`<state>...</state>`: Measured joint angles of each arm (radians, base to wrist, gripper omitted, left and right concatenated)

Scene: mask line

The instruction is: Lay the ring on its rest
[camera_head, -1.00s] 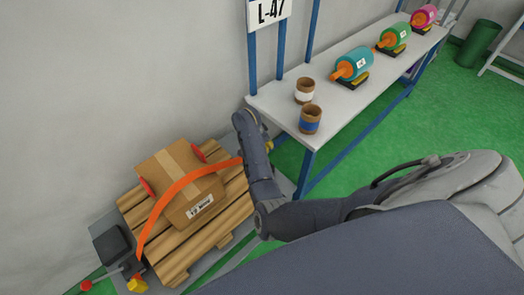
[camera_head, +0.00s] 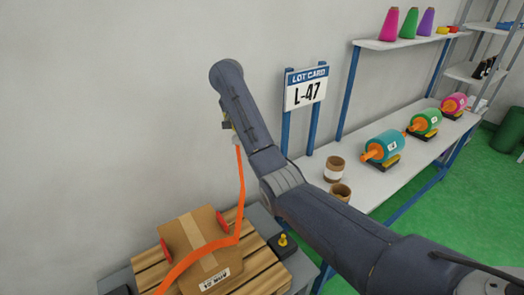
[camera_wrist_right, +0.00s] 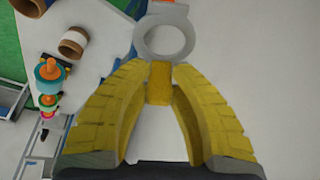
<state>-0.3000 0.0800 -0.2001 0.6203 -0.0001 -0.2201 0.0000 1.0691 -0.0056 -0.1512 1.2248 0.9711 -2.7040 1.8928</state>
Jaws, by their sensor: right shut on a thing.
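The ring (camera_wrist_right: 165,40) is pale grey and shows just beyond my fingertips in the right wrist view. A yellow tab (camera_wrist_right: 160,88) below it sits between the two yellow fingers of my right gripper (camera_wrist_right: 162,72), which is shut on it. In the head view my right gripper (camera_head: 229,122) is raised in front of the wall, mostly hidden by my arm. I cannot make out the ring's rest for certain. My left gripper is not in view.
The carton is on a wooden pallet (camera_head: 262,268). A yellow knob (camera_head: 283,240) on a black base stands to its right. A bench (camera_head: 385,183) at right holds brown cups and several colored rolls. A lot card (camera_head: 306,88) hangs on blue posts.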

